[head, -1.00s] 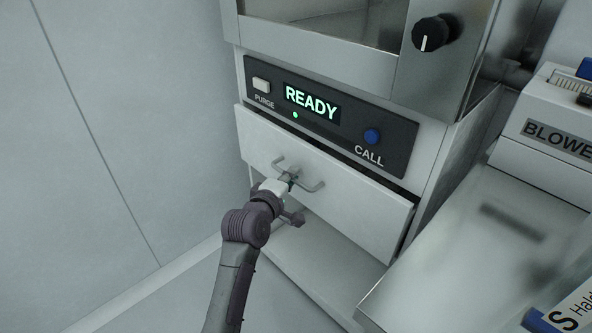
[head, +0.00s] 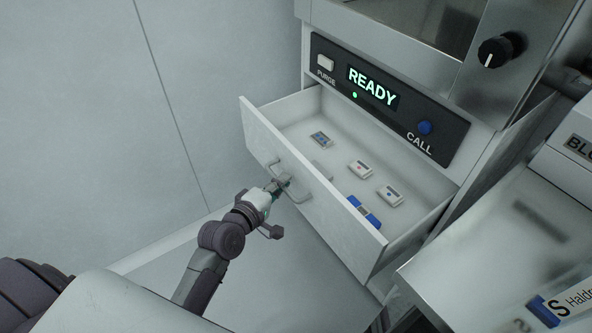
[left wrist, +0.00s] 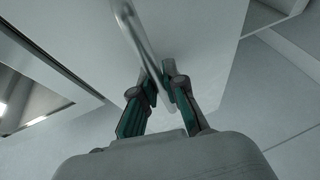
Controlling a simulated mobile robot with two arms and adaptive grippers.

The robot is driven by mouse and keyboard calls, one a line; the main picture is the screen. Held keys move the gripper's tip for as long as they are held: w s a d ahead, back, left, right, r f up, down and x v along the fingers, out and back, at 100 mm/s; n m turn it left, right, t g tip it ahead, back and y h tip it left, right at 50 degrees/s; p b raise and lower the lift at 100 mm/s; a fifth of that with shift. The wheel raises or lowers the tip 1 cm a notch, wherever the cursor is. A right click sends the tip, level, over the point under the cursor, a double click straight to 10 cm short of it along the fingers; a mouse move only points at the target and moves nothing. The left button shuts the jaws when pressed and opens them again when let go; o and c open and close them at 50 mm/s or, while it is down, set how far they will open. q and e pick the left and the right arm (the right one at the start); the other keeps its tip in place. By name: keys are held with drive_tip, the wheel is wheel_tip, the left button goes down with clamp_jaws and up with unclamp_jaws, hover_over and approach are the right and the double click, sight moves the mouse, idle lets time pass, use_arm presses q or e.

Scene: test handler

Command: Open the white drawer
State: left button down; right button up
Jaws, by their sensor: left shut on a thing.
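The white drawer (head: 330,222) is pulled well out of the cabinet in the head view, and its inside shows. Its metal bar handle (head: 297,194) is on the front panel. My left gripper (head: 279,184) is shut on the handle. In the left wrist view the handle (left wrist: 134,32) passes between the green-padded fingers of my left gripper (left wrist: 163,92). My right gripper is not in view.
Several small cartridge-like items, such as one with a red mark (head: 360,169) and a blue-ended one (head: 364,211), lie in the drawer. Above is a dark panel (head: 385,108) reading READY. A metal bench (head: 500,250) stands at the right. Floor is clear at left.

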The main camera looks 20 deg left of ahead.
use_arm(q)
drive_tip(key=shift+s+a+f, duration=0.1)
drive_tip(key=shift+s+a, duration=0.4)
drive_tip(key=shift+s, duration=0.25)
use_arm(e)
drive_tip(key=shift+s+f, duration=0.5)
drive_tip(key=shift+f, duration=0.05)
use_arm(q)
drive_tip(key=c, duration=1.2)
unclamp_jaws()
drive_tip(key=v, duration=1.2)
